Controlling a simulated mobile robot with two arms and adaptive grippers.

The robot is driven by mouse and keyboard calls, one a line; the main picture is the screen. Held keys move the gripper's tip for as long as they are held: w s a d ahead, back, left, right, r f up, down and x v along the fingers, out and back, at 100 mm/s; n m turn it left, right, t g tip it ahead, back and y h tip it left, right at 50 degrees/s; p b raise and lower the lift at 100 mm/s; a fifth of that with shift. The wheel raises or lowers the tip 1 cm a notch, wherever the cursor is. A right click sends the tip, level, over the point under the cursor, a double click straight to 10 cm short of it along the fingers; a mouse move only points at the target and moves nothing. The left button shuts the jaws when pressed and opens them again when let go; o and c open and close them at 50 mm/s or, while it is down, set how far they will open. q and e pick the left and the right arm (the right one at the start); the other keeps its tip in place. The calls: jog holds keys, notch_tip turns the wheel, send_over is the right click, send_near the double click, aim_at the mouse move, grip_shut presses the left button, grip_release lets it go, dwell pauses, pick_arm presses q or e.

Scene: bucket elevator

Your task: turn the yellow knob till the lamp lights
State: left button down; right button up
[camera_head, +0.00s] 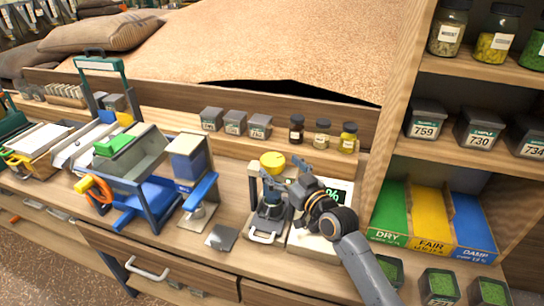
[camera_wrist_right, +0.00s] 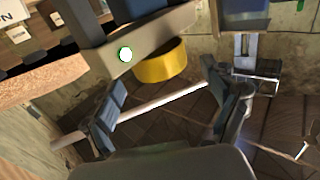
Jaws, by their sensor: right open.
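The yellow knob (camera_head: 273,162) sits on top of a small grey device (camera_head: 268,212) on the wooden bench. It also shows in the right wrist view as a yellow cylinder (camera_wrist_right: 162,66) beyond the fingers. My right gripper (camera_head: 298,178) is just right of the knob in the head view. In the wrist view its two fingers are spread wide (camera_wrist_right: 166,98), with nothing between them, and the knob is apart from them. A small round white spot with a green rim (camera_wrist_right: 125,54), possibly the lamp, shows beside the knob. My left gripper is out of view.
A display with a green reading (camera_head: 334,197) stands behind my right wrist. Small jars (camera_head: 322,134) and grey boxes (camera_head: 235,122) line the back ledge. A blue and grey machine (camera_head: 189,160) stands left of the knob. Green, yellow and blue bins (camera_head: 431,220) are at right.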

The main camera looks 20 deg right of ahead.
aim_at(272, 159)
jog(key=shift+x, duration=2.25)
jog(key=c, duration=1.2)
jog(key=shift+o, duration=0.2)
jog(key=m+h+p, duration=0.1)
jog(key=p, duration=0.2)
jog(key=shift+r+h, duration=0.3)
jog(key=shift+r, duration=0.1)
jog(key=shift+p, duration=0.45)
jog(key=shift+f+m+h+p, duration=0.3)
jog(key=shift+h, duration=0.1)
jog(key=o, duration=1.2)
jog(key=shift+f, duration=0.1)
jog(key=shift+c, duration=0.2)
